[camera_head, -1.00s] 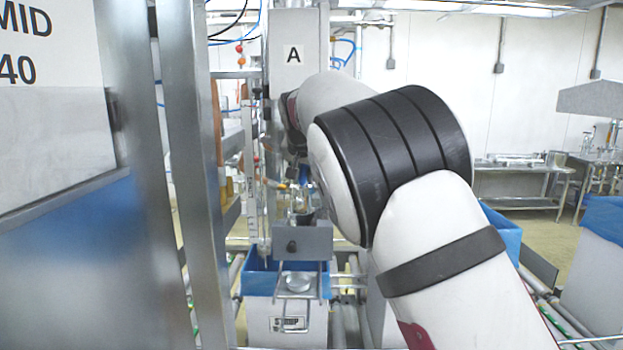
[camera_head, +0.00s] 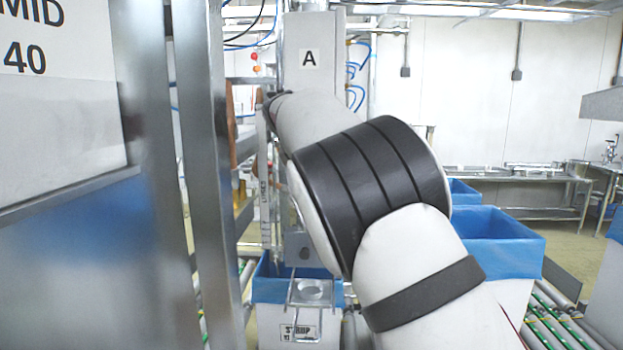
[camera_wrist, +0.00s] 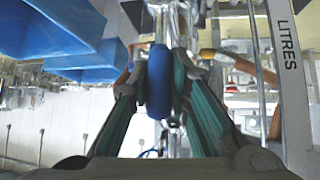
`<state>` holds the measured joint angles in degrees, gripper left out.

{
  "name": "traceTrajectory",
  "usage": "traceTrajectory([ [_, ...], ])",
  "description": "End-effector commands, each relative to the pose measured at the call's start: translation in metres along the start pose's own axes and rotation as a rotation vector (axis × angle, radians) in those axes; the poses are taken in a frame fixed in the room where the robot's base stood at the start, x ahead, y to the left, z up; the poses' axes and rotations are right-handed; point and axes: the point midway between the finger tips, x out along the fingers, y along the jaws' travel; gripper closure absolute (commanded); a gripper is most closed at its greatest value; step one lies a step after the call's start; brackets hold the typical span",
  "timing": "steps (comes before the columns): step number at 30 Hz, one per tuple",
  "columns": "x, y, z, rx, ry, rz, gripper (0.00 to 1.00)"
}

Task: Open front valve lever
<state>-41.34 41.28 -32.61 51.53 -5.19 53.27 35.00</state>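In the wrist view, a long blue lever handle (camera_wrist: 159,82) stands between the two fingers of my gripper (camera_wrist: 161,72). The fingers have teal inner pads and dark tips. The left fingertip appears close against the handle, and a narrow gap shows at the right one. The fingers look open around the handle, with no clear grip. Shiny valve piping (camera_wrist: 174,30) shows behind it. In the head view my arm hides the gripper, the lever and most of the valve.
A tall grey column marked A (camera_head: 309,58) stands behind my arm. A metal post (camera_head: 205,150) and panel are close on the left. A blue-lined box (camera_head: 270,290) sits under the fill point on rollers. Another blue-lined box (camera_head: 495,240) stands right. A LITRES scale (camera_wrist: 290,70) shows in the wrist view.

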Motion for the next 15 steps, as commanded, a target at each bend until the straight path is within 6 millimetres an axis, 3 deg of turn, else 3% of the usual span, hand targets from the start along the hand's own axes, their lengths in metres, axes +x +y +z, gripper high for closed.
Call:
traceTrajectory([
  [1, 0.002, -0.002, 0.003, -0.003, -0.006, -0.001, 0.71],
  [3, 0.002, -0.002, 0.003, -0.003, -0.006, -0.001, 0.62],
  [15, -0.009, -0.002, 0.001, 0.000, -0.001, -0.004, 0.62],
])
